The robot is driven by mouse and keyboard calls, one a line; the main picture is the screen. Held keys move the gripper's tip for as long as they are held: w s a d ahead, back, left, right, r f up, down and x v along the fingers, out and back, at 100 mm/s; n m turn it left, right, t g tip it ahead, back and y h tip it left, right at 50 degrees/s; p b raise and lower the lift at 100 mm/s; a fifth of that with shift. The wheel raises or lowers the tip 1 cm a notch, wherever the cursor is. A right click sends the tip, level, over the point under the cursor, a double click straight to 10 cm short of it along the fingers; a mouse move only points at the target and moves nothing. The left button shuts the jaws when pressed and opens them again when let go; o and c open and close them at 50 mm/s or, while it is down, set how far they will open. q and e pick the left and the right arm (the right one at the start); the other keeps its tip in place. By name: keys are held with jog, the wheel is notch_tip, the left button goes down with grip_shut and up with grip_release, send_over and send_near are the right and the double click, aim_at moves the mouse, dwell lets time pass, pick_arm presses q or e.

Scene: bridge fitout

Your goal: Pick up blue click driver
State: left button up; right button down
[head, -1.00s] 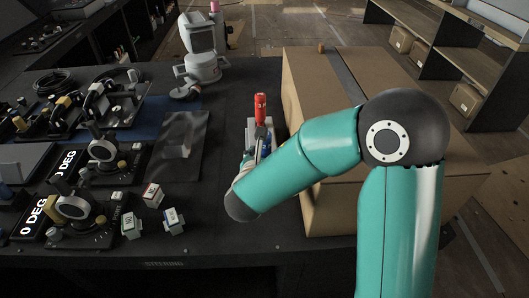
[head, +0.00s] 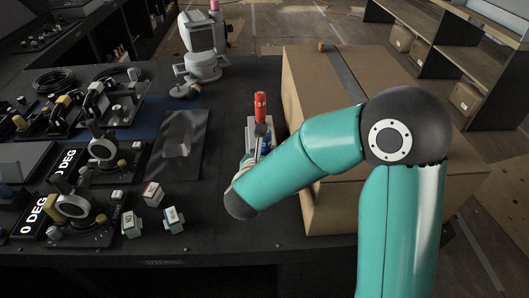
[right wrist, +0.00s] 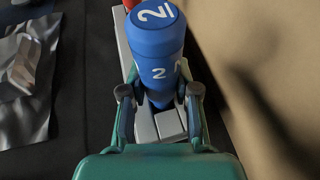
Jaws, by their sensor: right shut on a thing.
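The blue click driver (right wrist: 155,45), marked with a white 2, stands upright in the right wrist view, its top toward the camera. My right gripper (right wrist: 158,95) has a finger on each side of its lower part and is shut on it. It is over a narrow grey rack (right wrist: 193,68). In the head view my right arm hides most of the driver and the right gripper (head: 255,158). A red driver (head: 260,106) stands in the rack just beyond. My left gripper does not show.
A cardboard box (head: 300,100) stands close to the right of the rack. A crumpled grey sheet (head: 180,145) lies to the left. Several small labelled blocks (head: 153,194) and dial fixtures (head: 75,207) fill the left side. The dark tabletop (head: 230,235) is clear in front.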

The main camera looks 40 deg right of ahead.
notch_tip(320, 180, up, 20)
jog(key=p, duration=0.3)
jog(key=shift+f, duration=0.1)
jog(key=c, duration=1.4)
grip_release()
jog(key=shift+c, duration=0.2)
grip_shut()
